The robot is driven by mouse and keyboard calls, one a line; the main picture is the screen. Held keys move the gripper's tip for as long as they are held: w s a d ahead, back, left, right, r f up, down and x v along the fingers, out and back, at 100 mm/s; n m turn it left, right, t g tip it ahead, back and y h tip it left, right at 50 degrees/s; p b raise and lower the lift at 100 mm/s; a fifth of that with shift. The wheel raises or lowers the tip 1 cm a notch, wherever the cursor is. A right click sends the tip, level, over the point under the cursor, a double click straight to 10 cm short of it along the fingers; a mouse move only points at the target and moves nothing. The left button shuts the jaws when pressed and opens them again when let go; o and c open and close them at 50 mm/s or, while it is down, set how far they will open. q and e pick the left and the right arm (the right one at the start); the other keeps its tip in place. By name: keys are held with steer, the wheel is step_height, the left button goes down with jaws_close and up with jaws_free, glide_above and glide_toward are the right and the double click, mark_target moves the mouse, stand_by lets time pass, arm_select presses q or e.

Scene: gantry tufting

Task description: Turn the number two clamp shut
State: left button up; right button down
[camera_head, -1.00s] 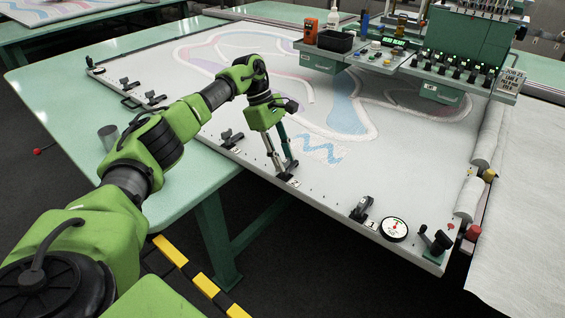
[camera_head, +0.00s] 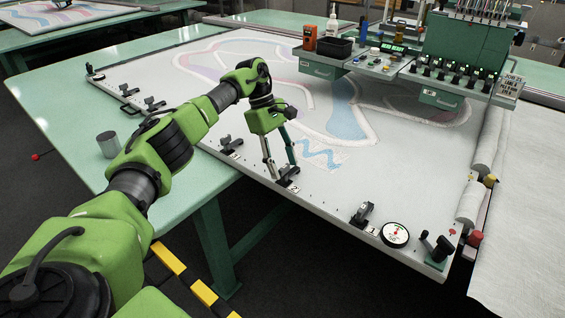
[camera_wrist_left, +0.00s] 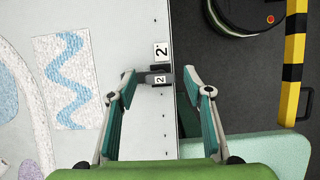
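The number two clamp (camera_head: 287,173) is a small dark toggle clamp on the near edge of the white frame (camera_head: 325,205), beside a white "2" label (camera_head: 293,188). It also shows in the left wrist view (camera_wrist_left: 157,78), with a "2" on it and another "2" label just above. My left gripper (camera_head: 284,172) reaches down over this clamp. In the left wrist view my left gripper (camera_wrist_left: 160,72) has its fingers spread, one on each side of the clamp. I cannot tell whether a fingertip touches it. My right gripper is not in view.
Another clamp (camera_head: 362,213) with a "1" label, a round dial (camera_head: 395,234) and a crank (camera_head: 437,246) line the edge to the right. A further clamp (camera_head: 231,145) stands to the left. A grey cylinder (camera_head: 107,145) stands on the green table (camera_head: 75,110).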

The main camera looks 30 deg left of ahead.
arm_select(q)
steer(key=v, duration=1.2)
stand_by(0.6)
